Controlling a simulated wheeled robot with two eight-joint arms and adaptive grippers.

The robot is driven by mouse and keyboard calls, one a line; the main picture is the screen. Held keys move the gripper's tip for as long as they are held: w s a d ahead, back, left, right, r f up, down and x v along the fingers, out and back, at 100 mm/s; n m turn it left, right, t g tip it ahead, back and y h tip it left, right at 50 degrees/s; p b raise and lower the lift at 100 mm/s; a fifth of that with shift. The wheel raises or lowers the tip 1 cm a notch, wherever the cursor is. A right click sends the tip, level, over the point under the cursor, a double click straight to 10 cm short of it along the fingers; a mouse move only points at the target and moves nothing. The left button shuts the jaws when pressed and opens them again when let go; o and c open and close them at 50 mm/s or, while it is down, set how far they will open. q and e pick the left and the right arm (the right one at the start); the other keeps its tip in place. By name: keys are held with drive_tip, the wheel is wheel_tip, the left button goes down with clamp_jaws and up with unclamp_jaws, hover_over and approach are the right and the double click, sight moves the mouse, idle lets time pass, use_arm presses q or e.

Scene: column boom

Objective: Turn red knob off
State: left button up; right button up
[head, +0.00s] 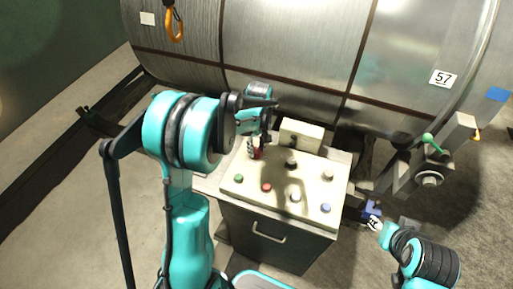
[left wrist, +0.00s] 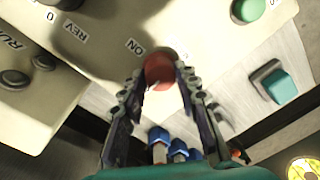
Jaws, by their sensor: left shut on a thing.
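The red knob (left wrist: 160,70) sits on the pale control panel (head: 226,188), beside an "ON" label in the left wrist view. My left gripper (left wrist: 159,82) is shut on it, with one dark finger on either side. In the head view the left gripper (head: 258,146) is at the panel's back left, and the red knob (head: 257,154) shows only partly beneath it. The fingers hide the knob's sides, and I cannot tell which way it points. My right gripper (head: 372,216) is low, right of the cabinet; its fingers are too small to read.
The panel also carries a green button (head: 239,178), a red button (head: 267,187), a blue button (head: 326,208) and black knobs (head: 292,162). A raised box (head: 301,134) stands at its back edge. A large metal tank (head: 290,60) lies close behind. Floor is open at left.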

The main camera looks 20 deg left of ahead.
sight(257, 149)
idle(0.4)
use_arm(q)
drive_tip(key=o, duration=1.2)
drive_tip(key=shift+c, duration=0.2)
drive_tip(key=shift+r, duration=0.1)
wheel_tip(257, 149, up, 12)
drive_tip(key=shift+w, duration=0.2)
drive_tip(key=shift+d, duration=0.1)
drive_tip(key=s+d+f+m+t+b, duration=0.1)
drive_tip(key=s+d+m+t, duration=0.2)
drive_tip(key=s+m, duration=0.3)
drive_tip(key=s+d+f+m+t+b, duration=0.1)
drive_tip(key=s+d+m+t, duration=0.3)
drive_tip(key=s, duration=0.8)
drive_tip(key=shift+s+d+f+m+t+b, duration=0.15)
drive_tip(key=shift+d+f+m+t+b, duration=0.3)
drive_tip(key=shift+m, duration=0.45)
